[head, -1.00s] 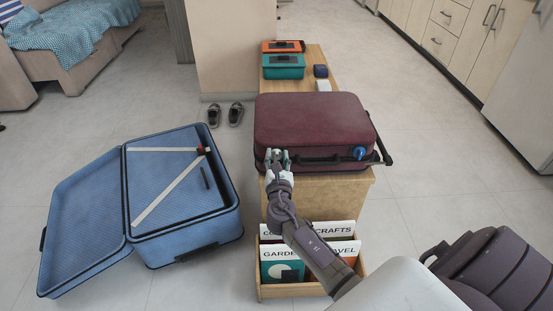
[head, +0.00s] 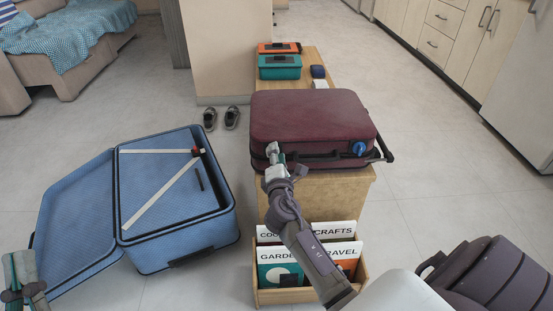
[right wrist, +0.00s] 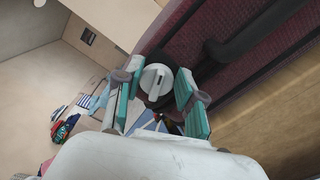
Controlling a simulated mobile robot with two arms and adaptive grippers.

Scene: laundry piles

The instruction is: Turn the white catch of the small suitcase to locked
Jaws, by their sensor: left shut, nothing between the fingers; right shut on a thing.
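The small maroon suitcase (head: 315,115) lies flat and closed on a wooden bench. Its white catch (right wrist: 157,80) is a round knob with a raised bar, seen between the fingers in the right wrist view. My right gripper (head: 274,156) is at the left end of the suitcase's front side. Its teal fingers (right wrist: 157,98) are shut on the white catch. A blue catch (head: 359,148) is at the right end of the same side, apart from the gripper. My left gripper (head: 22,275) is shut and empty at the lower left, far from the suitcase.
A large blue suitcase (head: 180,240) lies open on the floor at left. A wooden box (head: 310,297) with book-like dividers stands before the bench (head: 345,190). Teal (head: 279,72) and orange (head: 280,48) cases lie behind the suitcase.

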